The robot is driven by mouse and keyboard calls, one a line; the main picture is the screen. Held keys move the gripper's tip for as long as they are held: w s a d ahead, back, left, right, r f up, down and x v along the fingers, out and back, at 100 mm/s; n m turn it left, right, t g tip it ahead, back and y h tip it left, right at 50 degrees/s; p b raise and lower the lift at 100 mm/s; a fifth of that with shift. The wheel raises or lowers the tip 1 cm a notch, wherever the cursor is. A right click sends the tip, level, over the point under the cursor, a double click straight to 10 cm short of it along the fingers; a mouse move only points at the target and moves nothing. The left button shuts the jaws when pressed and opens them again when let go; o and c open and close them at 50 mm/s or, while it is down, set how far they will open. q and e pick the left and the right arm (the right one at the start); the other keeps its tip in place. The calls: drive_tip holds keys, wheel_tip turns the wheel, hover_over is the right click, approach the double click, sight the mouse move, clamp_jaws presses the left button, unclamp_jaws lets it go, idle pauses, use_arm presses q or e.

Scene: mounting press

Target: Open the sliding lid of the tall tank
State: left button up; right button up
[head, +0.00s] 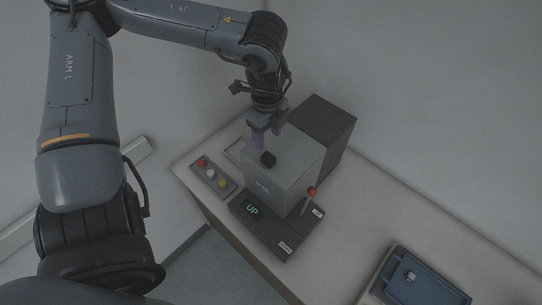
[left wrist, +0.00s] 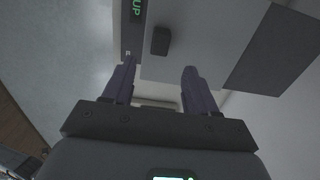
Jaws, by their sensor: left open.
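The tall tank (head: 277,184) is a light grey box standing on the bench. Its flat top, the lid (head: 298,152), carries a small black knob (head: 268,159) near its left corner. The knob also shows in the left wrist view (left wrist: 161,40), ahead of and between the lines of the two fingers. My left gripper (head: 266,141) is over the knob side of the lid, with its purple fingers pointing down. It is open and empty, its fingers wide apart in the left wrist view (left wrist: 159,68). Whether the fingertips touch the lid cannot be told. My right gripper is not in view.
A dark box (head: 328,122) adjoins the tank's back right. In front is a black base with a green "UP" display (head: 252,209) and a red-knobbed lever (head: 311,191). A button panel (head: 211,174) lies left. A blue tray (head: 420,283) sits lower right, with clear bench between.

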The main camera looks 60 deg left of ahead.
sight(268, 156)
use_arm(q)
wheel_tip(268, 156, down, 10)
drive_tip(key=shift+f+p, duration=0.1)
drive_tip(key=shift+p, duration=0.5)
clamp_jaws()
